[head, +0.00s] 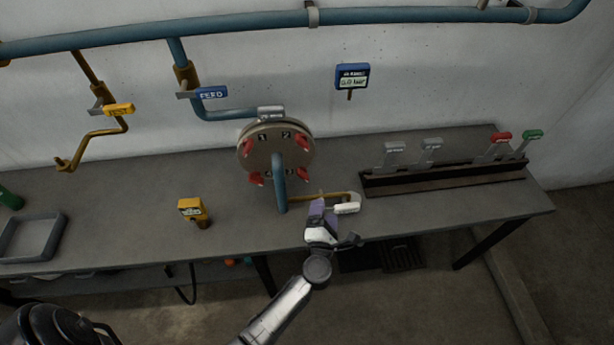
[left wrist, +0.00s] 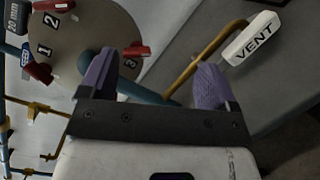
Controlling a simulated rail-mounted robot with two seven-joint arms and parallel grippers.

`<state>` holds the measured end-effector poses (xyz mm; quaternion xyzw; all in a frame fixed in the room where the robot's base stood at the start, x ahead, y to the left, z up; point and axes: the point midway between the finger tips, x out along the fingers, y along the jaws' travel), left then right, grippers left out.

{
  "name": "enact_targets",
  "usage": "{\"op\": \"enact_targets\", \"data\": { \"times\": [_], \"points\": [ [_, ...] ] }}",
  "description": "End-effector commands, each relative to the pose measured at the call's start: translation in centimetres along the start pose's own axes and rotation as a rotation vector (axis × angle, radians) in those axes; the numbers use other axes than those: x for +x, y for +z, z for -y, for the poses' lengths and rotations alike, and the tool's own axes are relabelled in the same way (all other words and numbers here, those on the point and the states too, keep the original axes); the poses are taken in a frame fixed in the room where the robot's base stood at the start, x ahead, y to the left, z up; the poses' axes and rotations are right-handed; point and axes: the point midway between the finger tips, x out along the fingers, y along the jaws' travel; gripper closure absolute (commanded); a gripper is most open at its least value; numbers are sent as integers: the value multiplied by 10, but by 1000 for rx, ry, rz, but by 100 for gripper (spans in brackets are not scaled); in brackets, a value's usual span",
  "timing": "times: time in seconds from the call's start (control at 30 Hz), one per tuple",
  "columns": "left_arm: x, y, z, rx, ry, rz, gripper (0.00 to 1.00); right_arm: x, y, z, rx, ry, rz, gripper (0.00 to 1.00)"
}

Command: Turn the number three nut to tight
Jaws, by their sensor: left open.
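The round flange cover (head: 252,150) carries printed numbers 1 to 4 and red-handled nuts around its face. The number three nut (head: 305,174) is at the lower right of the cover. In the left wrist view its red handle (left wrist: 136,51) shows beside the printed 3, just past the upper left finger, which partly overlaps the cover. My left gripper (head: 320,204) is open and empty, below and a little right of that nut, apart from it in the head view. My right gripper is not in view.
A blue pipe (head: 278,185) runs down in front of the cover. A brass pipe with a white VENT handle (head: 347,207) lies close to my left gripper. A yellow device (head: 193,210) stands on the bench, left. A rack with several handles (head: 440,178) is right.

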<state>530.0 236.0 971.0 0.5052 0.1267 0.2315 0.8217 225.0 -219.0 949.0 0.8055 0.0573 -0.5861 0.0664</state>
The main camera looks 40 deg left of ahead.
Motion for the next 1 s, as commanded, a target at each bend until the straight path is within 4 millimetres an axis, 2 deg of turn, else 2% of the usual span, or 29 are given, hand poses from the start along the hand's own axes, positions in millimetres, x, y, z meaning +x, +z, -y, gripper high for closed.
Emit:
{"op": "enact_targets", "data": {
  "times": [0.1, 0.2, 0.33, 0.43, 0.57, 1.0],
  "points": [
    [-2, -22, -8, -75, 51, -136, 17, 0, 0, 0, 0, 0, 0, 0],
    [-4, -34, -13, -112, 92, -208, 17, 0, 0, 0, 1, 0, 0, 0],
    [-4, -41, -17, -154, 122, -249, 17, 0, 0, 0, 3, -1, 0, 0],
    [2, -42, -18, -172, 124, -245, 17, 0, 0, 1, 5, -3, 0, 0],
    [20, -46, -21, -171, 126, -242, 17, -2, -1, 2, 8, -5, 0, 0],
    [96, -66, -28, -169, 124, -242, 17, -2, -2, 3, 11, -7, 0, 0]
  ]
}}
